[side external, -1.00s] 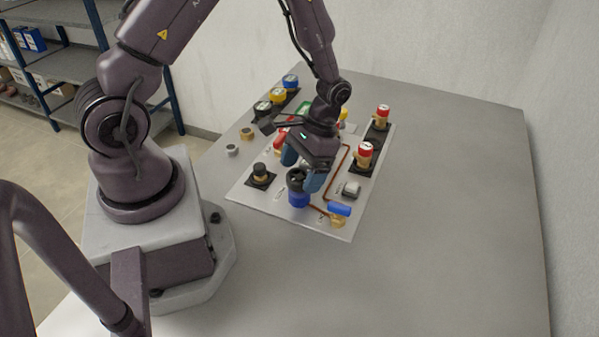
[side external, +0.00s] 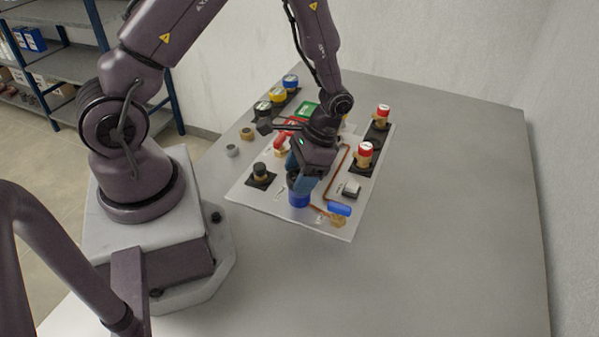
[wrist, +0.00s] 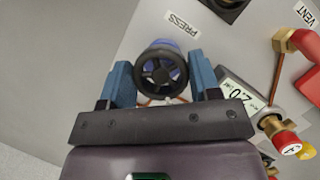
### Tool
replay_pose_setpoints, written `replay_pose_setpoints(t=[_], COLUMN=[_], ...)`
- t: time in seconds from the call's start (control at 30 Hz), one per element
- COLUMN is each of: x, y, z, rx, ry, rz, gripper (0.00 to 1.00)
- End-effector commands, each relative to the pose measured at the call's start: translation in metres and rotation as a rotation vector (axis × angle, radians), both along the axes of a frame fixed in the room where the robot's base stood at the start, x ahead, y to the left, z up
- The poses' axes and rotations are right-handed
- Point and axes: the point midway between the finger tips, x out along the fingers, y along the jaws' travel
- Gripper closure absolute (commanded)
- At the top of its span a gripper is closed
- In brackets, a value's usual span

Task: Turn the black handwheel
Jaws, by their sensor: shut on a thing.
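The black handwheel (wrist: 161,73) is a spoked round wheel on top of a blue body, beside the "PRESS" label on the panel. My gripper (wrist: 161,78) is around it in the wrist view, with one blue finger on each side. The jaws are shut on the handwheel. In the side view my gripper (side external: 302,180) points down and hides the wheel; only the blue body (side external: 299,199) shows below the fingers.
The grey panel (side external: 246,194) lies on the table (side external: 440,230). Red-capped valves (side external: 364,152) and a blue-handled valve (side external: 339,209) stand to the right. A small black knob (side external: 260,170) is to the left. The table's right and front are clear.

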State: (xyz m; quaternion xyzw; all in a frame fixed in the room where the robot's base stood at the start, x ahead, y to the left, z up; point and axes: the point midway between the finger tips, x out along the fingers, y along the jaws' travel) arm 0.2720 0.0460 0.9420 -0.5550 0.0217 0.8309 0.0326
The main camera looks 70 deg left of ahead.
Motion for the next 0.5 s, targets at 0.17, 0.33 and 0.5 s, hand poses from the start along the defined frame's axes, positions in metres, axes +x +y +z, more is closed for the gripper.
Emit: replay_pose_setpoints(t=[0.17,0.33,0.5], x=[0.0003,0.0004,0.0003], y=[0.0001,0.0,0.0], z=[0.0006,0.0006,0.0004], rx=[0.0,0.0,0.0], ry=[-0.001,-0.001,-0.001], rz=[-0.004,-0.003,-0.002], gripper=[0.67,0.18,0.18])
